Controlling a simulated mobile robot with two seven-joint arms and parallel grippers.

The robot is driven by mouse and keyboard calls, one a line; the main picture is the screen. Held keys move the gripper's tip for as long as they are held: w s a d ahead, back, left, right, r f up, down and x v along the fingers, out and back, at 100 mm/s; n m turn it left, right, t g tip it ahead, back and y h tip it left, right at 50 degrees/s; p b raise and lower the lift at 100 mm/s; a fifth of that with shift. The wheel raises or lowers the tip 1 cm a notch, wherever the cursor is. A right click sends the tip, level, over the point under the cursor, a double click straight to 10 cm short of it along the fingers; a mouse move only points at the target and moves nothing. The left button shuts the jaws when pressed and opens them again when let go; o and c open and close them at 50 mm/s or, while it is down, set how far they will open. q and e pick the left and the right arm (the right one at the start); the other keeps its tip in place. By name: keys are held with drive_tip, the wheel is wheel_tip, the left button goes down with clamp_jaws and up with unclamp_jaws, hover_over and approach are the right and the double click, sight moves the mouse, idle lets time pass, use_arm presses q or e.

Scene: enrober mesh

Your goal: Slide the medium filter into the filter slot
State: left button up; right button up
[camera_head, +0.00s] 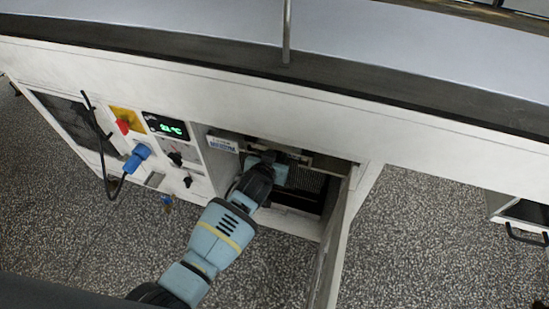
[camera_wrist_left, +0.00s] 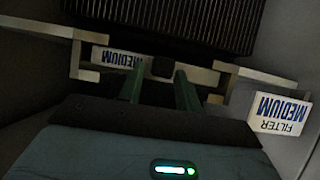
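In the wrist view, the medium filter's silver front bar (camera_wrist_left: 210,77) carries a blue "MEDIUM" label (camera_wrist_left: 117,57) and a small dark knob (camera_wrist_left: 163,67). My left gripper (camera_wrist_left: 162,78) has its two green fingers on either side of the knob; whether they press on it is unclear. In the head view my left gripper (camera_head: 268,168) reaches into the open compartment and hides much of the filter. A white "FILTER MEDIUM" sign (camera_wrist_left: 280,113) on the compartment side wall marks the slot; how deep the filter sits cannot be told. My right gripper is not in view.
The compartment's open door (camera_head: 330,250) stands to the right of my arm. A control panel with a blue plug (camera_head: 137,157), red switch (camera_head: 123,126) and green display (camera_head: 172,129) is to the left. A black ribbed block (camera_wrist_left: 165,25) lies beyond the bar. The speckled floor (camera_head: 440,230) is clear.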

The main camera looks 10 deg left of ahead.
use_arm(q)
drive_tip(key=shift+o, duration=1.1)
drive_tip(key=shift+s, duration=0.15)
drive_tip(key=p+v, duration=0.2)
drive_tip(key=v, duration=0.5)
drive_tip(key=shift+s+r, duration=0.2)
